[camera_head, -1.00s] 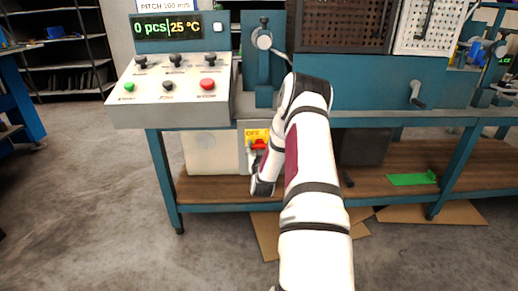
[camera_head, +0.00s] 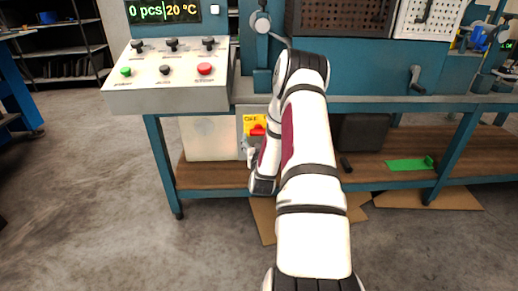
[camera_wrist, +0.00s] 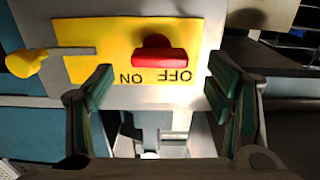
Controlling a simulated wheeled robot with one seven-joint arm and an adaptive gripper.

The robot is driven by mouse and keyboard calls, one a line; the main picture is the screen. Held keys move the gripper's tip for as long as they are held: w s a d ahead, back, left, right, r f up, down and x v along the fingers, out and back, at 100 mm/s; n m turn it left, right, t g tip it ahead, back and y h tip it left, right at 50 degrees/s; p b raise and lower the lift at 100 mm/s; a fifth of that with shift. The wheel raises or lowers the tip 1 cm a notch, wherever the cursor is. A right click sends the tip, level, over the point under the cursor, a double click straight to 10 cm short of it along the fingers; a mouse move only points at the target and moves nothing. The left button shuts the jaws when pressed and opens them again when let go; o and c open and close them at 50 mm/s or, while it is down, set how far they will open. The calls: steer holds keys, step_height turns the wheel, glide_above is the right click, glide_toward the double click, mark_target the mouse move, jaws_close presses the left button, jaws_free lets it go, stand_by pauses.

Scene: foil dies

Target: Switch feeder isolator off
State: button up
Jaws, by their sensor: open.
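The feeder isolator is a yellow plate (camera_wrist: 110,38) with a red handle (camera_wrist: 160,54) and the words OFF and ON, upside down in the wrist view. The handle lies across the plate just above the words; I cannot tell which setting it is at. In the head view the plate (camera_head: 254,120) and red handle (camera_head: 258,131) sit on a grey box under the bench, partly behind my arm. My gripper (camera_wrist: 160,88) is open, its two green-padded fingers spread either side of the words, with nothing between them. In the head view my forearm mostly hides the gripper.
A yellow knob on a stem (camera_wrist: 28,63) sticks out beside the plate. Above is the control panel (camera_head: 170,85) with black switches and green and red buttons. A bench leg (camera_head: 161,165) stands left, and a lower shelf (camera_head: 215,178) runs beneath.

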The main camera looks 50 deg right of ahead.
steer(key=v, duration=0.6)
steer(key=shift+s, duration=0.15)
steer(key=shift+a, duration=0.1)
